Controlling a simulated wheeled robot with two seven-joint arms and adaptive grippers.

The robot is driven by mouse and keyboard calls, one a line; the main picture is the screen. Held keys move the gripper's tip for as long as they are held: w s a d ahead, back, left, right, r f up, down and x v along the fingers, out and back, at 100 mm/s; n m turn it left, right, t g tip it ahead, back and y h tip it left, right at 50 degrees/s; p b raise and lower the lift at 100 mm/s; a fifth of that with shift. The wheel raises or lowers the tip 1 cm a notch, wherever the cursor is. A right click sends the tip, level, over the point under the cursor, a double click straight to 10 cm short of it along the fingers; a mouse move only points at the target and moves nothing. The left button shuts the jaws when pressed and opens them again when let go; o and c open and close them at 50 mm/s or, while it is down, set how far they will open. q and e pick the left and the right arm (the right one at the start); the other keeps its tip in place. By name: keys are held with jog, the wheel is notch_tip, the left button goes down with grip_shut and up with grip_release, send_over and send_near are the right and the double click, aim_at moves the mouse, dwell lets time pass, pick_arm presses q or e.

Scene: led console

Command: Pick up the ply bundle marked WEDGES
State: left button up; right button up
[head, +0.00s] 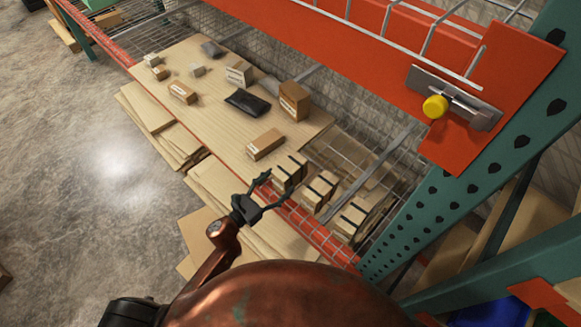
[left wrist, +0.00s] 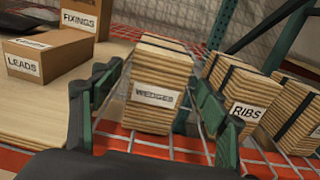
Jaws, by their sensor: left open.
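The ply bundle marked WEDGES (left wrist: 150,97) is a stack of thin plywood layers with dark straps and a white label. It stands on the wire shelf, and in the head view it is the leftmost of the strapped bundles (head: 288,173). My left gripper (head: 275,187) is open just in front of it. In the left wrist view one green finger shows on each side of the bundle, and the bundle's labelled end faces me. I cannot tell how far the fingers reach along its sides. My right gripper is not in view.
A bundle marked RIBS (left wrist: 245,112) stands close on the right, with another strapped bundle (head: 350,222) beyond it. A LEADS box (left wrist: 45,55) and a FIXINGS box (left wrist: 84,20) stand left on plywood. An orange shelf beam (head: 325,240) runs along the front.

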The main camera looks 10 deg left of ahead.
aim_at(290, 169)
pick_arm(q)
jog(key=shift+w+d+r, duration=0.25)
jog(key=shift+w, duration=0.05)
jog(key=p+x, duration=0.1)
jog(key=x, duration=0.1)
jog(key=shift+w+r, duration=0.15)
jog(key=shift+w, duration=0.25)
jog(key=shift+x, duration=1.1)
jog(key=shift+w+d, duration=0.25)
jog(key=shift+w, duration=0.2)
jog(key=c, duration=1.7)
jog(key=shift+c, duration=0.5)
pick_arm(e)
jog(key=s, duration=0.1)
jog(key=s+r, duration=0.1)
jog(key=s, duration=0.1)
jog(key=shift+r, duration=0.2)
pick_arm(q)
jog(key=shift+r, duration=0.1)
